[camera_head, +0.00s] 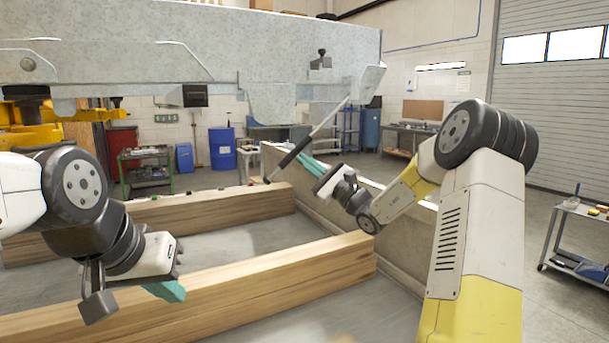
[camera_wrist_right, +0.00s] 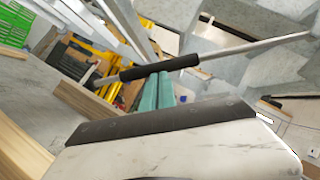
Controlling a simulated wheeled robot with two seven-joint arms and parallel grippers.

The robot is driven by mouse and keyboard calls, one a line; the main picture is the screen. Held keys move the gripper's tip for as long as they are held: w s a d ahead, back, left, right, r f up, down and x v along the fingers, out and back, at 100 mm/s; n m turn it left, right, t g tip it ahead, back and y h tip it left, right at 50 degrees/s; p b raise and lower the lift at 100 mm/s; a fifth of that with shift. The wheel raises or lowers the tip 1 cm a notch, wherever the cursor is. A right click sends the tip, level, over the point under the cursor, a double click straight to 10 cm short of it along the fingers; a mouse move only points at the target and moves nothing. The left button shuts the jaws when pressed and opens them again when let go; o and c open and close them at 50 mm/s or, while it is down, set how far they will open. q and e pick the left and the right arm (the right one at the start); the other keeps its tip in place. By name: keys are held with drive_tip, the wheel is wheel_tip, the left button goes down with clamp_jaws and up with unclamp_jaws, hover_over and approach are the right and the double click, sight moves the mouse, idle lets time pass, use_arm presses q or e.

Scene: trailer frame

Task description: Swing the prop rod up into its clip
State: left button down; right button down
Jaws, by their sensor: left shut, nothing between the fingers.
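The prop rod (camera_head: 327,119) is a thin pale bar with a black grip sleeve (camera_head: 295,152). It slants from lower left to upper right, its upper end near a pale bracket plate (camera_head: 369,81) under the big grey panel. In the right wrist view the sleeve (camera_wrist_right: 160,67) runs across the teal fingertips. My right gripper (camera_head: 312,165) is at the sleeve, its fingers close together; whether they clamp it is unclear. My left gripper (camera_head: 168,291) is shut and empty above the near wooden beam, away from the rod. A small dark fitting (camera_head: 320,59), possibly the clip, sits on the panel.
The grey panel (camera_head: 200,40) hangs across the top. Wooden beams (camera_head: 215,281) and a low side wall (camera_head: 340,190) lie below. A yellow part (camera_head: 40,125) stands at left, behind my left arm. A blue barrel (camera_head: 222,149) and carts are farther back.

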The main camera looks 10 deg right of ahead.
drive_tip(key=s+a+r, duration=0.1)
drive_tip(key=a+r, duration=0.1)
drive_tip(key=r, duration=0.2)
drive_tip(key=a+r, duration=0.3)
drive_tip(key=r, duration=0.2)
drive_tip(key=s+a+r, duration=0.1)
drive_tip(key=a+r, duration=0.1)
drive_tip(key=r, duration=0.2)
drive_tip(key=shift+s+a+r, duration=0.2)
drive_tip(key=shift+s+r, duration=0.1)
drive_tip(key=shift+s, duration=0.05)
drive_tip(key=shift+r, duration=1.25)
